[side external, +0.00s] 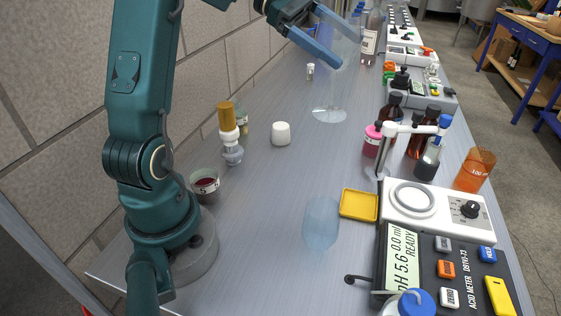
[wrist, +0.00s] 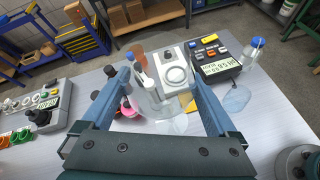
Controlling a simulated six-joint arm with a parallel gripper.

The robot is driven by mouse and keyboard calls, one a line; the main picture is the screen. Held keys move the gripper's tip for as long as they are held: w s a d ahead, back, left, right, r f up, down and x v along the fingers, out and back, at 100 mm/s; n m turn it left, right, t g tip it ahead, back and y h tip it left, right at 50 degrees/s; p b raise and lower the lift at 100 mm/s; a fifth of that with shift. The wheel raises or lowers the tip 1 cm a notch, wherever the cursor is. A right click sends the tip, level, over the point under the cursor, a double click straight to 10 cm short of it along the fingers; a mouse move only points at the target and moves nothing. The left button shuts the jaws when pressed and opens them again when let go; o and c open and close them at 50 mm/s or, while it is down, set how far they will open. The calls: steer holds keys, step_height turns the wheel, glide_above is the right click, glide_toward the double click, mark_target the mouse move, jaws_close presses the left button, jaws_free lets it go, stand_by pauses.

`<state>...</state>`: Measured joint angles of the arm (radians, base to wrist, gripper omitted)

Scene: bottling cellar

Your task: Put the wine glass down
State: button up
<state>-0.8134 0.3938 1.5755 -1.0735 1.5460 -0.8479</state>
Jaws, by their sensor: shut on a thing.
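The clear wine glass (side external: 331,114) stands upright at the back middle of the bench in the side view, its round foot low over the grey top. I cannot tell whether the foot touches the bench. My gripper (side external: 346,48) is shut on the glass's upper part, with its blue fingers on either side of the bowl. In the wrist view the faint glass (wrist: 183,125) shows between the fingers of my gripper (wrist: 163,78). Its outline is hard to make out there.
Right of the glass stand brown bottles (side external: 417,130) and a pink-labelled bottle (side external: 372,139). A clear bottle (side external: 369,38) is behind. A white cup (side external: 281,133), yellow tray (side external: 359,205), stirrer (side external: 435,208) and acid meter (side external: 440,268) are nearer. Bench between glass and white cup is clear.

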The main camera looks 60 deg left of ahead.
mark_target(317, 109)
steer(key=shift+a+f+n+t+y, duration=0.1)
steer(key=shift+a+n+t+y, duration=0.25)
steer(key=shift+a, duration=0.55)
steer(key=f, duration=1.4)
steer(key=shift+d+f, duration=0.2)
steer(key=shift+f, duration=0.1)
steer(key=o, duration=1.1)
steer(key=shift+f, duration=0.1)
steer(key=shift+a+r, duration=0.1)
steer(key=shift+r, duration=0.1)
steer(key=v, duration=0.7)
